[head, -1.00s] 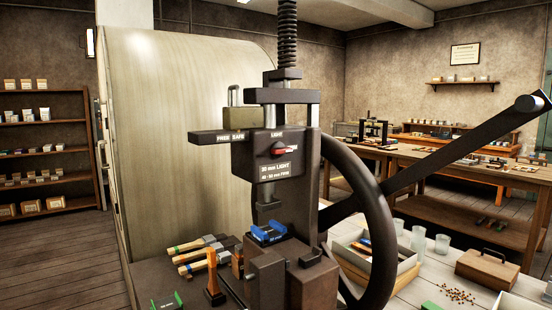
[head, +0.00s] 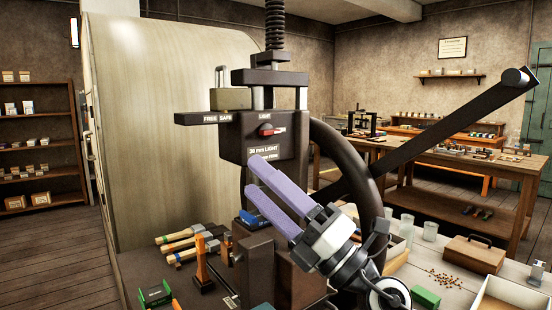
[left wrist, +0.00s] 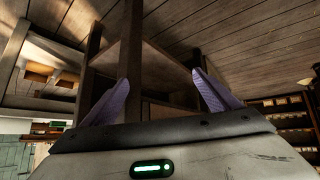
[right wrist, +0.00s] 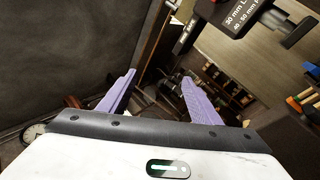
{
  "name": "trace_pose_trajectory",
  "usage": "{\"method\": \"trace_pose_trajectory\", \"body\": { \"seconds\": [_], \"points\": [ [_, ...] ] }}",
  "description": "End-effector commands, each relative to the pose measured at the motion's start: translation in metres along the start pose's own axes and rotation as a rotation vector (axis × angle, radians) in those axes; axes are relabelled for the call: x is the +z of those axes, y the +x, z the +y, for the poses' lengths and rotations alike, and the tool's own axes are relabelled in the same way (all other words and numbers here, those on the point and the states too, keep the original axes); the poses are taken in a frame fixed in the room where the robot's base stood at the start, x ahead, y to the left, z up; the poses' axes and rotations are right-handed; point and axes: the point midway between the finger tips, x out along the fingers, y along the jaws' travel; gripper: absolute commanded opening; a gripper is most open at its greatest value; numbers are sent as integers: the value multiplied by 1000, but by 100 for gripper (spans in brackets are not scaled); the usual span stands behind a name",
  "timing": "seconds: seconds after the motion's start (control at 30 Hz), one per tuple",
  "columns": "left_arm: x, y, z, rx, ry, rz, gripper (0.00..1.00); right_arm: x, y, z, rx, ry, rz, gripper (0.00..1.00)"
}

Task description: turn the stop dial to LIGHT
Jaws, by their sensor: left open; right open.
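The stop dial (head: 267,130) is a small red-and-dark knob on the front of the dark press head (head: 232,143). Its bar lies roughly sideways, with the pale end to the right. The LIGHT label is above it, and a plate reading 30 mm LIGHT is below. My right gripper (head: 255,178) is open and empty, below the dial and on the camera side of the press, fingers pointing up and left. In the right wrist view its open fingers (right wrist: 158,76) show the press head's lettered plate (right wrist: 238,14) at the top. My left gripper (left wrist: 160,90) is open and empty, facing wooden furniture.
The big handwheel (head: 378,192) with its long dark lever (head: 450,128) stands right of the press head. A padlock (head: 230,98) sits on the FREE SAFE bar at left. A wooden box (head: 474,254) stands at right.

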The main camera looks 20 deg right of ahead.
Motion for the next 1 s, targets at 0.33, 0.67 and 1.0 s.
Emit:
{"method": "trace_pose_trajectory", "body": {
  "seconds": [0.33, 0.67, 1.0],
  "points": [
    [0, 2, 0, 0, 1, 4, 83, 100, 40, -20, -435, -994, 355, 58],
    [-4, -2, 1, 1, 0, 3, 83, 160, 46, -26, -614, -1149, 329, 58],
    [-8, -12, -1, -4, -9, -6, 83, 163, 96, -62, -610, -1148, 329, 58]
  ]
}}
